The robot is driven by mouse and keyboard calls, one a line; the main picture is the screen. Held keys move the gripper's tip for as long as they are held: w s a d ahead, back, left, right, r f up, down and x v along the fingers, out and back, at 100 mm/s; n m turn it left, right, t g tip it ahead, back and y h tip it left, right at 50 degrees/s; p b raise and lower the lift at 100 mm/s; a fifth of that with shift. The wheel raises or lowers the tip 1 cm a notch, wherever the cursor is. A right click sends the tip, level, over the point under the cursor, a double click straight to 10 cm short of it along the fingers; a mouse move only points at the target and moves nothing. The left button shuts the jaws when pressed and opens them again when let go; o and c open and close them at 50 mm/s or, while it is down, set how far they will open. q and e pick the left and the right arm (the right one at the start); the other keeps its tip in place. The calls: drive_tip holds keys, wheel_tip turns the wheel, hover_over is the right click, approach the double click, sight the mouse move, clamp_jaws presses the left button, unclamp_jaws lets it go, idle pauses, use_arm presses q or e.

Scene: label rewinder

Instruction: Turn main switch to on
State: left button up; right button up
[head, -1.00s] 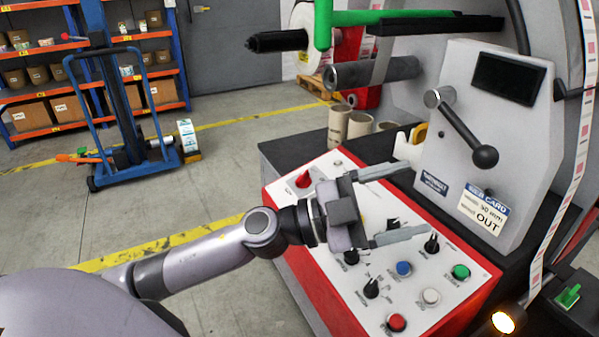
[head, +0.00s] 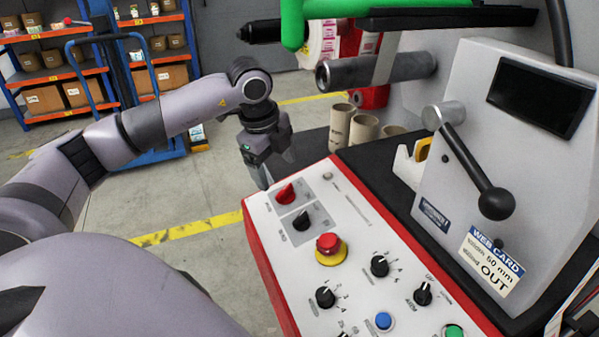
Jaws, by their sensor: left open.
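The control panel (head: 350,215) has a white face with a red edge. A red rotary switch (head: 286,193), which looks like the main switch, sits on a grey plate at its far left corner. Its small label is too blurred to read. A black rotary switch (head: 302,220) sits just below it on another grey plate. My left gripper (head: 275,172) points down just beyond the red switch, near the panel's far left edge. It is open, holds nothing and appears apart from the switch. My right gripper is not in view.
A red mushroom button (head: 328,244) on a yellow base, black knobs (head: 379,265) and a blue button (head: 383,320) lie nearer on the panel. A lever with a black ball (head: 495,203) juts out at the right. Cardboard cores (head: 363,130) stand behind the panel.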

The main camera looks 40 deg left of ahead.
sight(282, 189)
use_arm(q)
drive_tip(key=shift+w+a, duration=0.15)
drive_tip(key=shift+w, duration=0.1)
drive_tip(key=shift+w+f, duration=0.15)
drive_tip(key=shift+f, duration=0.2)
drive_tip(key=shift+s+x, duration=0.2)
drive_tip(key=shift+x, duration=2.95)
drive_tip(key=c, duration=1)
